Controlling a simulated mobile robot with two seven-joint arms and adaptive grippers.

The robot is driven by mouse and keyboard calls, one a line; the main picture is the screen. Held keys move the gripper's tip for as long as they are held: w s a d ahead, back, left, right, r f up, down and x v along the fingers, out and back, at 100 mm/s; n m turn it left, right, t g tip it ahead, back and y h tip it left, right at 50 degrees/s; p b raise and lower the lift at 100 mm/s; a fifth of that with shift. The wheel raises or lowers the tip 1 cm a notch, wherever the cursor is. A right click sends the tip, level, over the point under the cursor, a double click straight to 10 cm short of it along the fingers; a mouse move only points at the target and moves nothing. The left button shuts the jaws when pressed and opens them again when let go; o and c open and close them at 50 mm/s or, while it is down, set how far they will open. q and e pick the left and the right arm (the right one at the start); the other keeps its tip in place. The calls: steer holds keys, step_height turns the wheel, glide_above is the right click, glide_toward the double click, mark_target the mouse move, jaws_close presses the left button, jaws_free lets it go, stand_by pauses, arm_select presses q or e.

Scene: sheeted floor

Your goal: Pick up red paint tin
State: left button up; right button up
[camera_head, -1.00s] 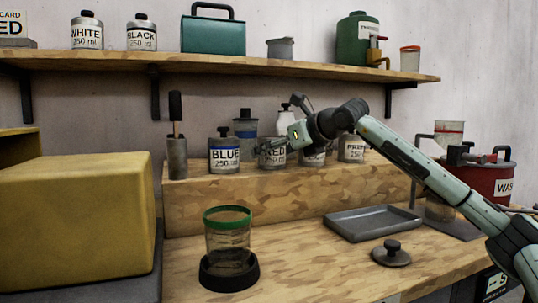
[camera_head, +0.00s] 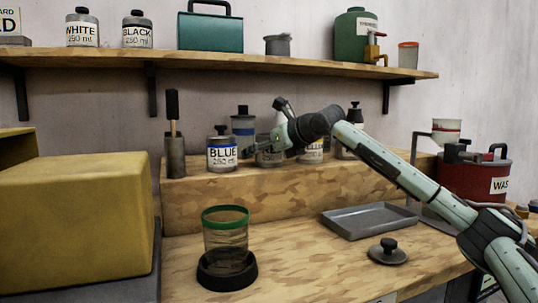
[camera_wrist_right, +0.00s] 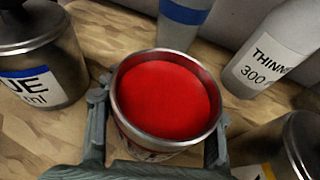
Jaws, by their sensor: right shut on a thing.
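The red paint tin (camera_head: 269,157) stands on the raised wooden step, partly hidden by my right gripper in the head view. In the right wrist view the tin (camera_wrist_right: 165,95) is open at the top and full of red paint. My right gripper (camera_head: 262,147) has one finger on each side of it and is shut on it. I cannot tell whether the tin is clear of the step. My left gripper is not in view.
The blue tin (camera_head: 222,152) stands close on the left, with a blue-banded bottle (camera_head: 243,127) behind. A thinner bottle (camera_wrist_right: 275,50) and other tins stand close on the right. A shelf (camera_head: 220,64) runs above. A grey tray (camera_head: 368,221) and a strainer cup (camera_head: 226,235) are below.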

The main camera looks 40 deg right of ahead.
steer(key=shift+r, duration=0.1)
steer(key=c, duration=0.5)
